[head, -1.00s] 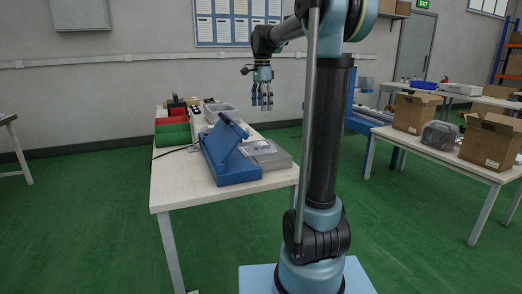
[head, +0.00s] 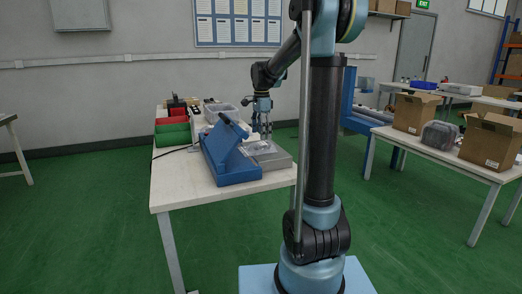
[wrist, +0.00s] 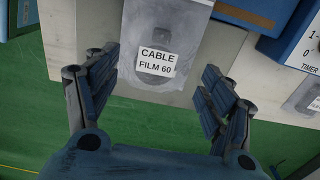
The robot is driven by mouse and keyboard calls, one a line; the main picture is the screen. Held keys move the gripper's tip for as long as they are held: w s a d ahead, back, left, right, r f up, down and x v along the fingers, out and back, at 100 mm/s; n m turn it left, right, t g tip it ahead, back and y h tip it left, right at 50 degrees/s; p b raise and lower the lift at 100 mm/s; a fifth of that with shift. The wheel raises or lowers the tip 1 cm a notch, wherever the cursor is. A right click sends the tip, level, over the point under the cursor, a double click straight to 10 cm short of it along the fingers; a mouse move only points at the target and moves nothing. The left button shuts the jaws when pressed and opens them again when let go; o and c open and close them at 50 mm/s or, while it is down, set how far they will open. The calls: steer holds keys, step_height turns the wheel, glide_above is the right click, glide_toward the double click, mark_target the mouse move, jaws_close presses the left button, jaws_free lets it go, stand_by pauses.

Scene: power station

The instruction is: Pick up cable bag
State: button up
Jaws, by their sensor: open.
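A clear grey cable bag (wrist: 165,28) with a white label reading "CABLE FILM 60" lies at the top middle of the wrist view. Its upper part is cut off by the frame edge. My gripper (wrist: 155,77) is open, with one finger on each side of the bag's lower end.
A blue sealing machine (head: 230,165) stands left of the gripper; its timer panel (wrist: 306,45) shows at the wrist view's right. A second labelled bag (wrist: 306,97) lies nearby. Red and green bins (head: 173,133) stand behind on the white table (head: 185,195). Green floor lies past the edge.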

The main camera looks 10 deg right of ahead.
mark_target(261, 143)
steer(key=shift+s+a+f, duration=0.1)
steer(key=shift+s+f, duration=0.05)
steer(key=shift+f, duration=2.45)
steer(key=c, duration=1.2)
steer(key=shift+r, duration=0.15)
steer(key=shift+c, duration=0.2)
